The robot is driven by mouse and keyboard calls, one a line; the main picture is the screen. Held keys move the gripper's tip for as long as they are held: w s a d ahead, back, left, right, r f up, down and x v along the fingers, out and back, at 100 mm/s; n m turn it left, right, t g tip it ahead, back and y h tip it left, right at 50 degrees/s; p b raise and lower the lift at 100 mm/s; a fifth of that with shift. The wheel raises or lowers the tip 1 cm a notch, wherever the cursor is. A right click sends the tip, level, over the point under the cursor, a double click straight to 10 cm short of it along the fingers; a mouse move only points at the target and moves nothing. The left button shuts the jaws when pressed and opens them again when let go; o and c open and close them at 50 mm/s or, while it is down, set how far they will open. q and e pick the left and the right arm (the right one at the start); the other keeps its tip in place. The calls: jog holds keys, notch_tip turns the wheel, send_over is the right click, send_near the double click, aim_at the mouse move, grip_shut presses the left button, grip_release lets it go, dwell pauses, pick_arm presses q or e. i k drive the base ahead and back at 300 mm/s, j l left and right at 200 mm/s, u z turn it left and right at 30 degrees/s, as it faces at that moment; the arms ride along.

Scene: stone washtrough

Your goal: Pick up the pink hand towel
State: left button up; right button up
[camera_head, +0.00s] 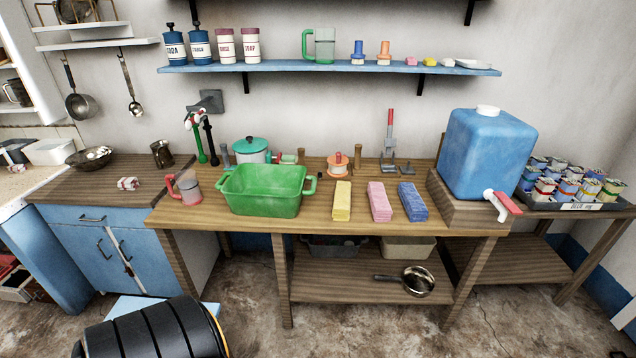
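The pink hand towel (379,202) lies folded in a flat narrow strip on the wooden table (320,222), near its front edge. A yellow folded towel (341,201) lies to its left and a blue folded towel (412,202) to its right, with small gaps between them. Nothing covers the pink towel. Neither of my grippers shows in the head view.
A green basin (262,190) stands left of the towels. An orange-and-white item (337,164) and a lever device (390,145) stand behind them. A blue water container (485,155) with a tap stands to the right. A blue shelf (330,67) runs above.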

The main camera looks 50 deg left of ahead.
aim_at(382, 211)
jog(key=i+j+u, duration=0.2)
jog(key=u, duration=0.2)
jog(key=i+j+u, duration=0.15)
jog(key=i+u, duration=0.5)
jog(key=u, duration=0.2)
jog(key=i+u, duration=0.25)
jog(key=u, duration=0.2)
jog(key=i+z, duration=0.25)
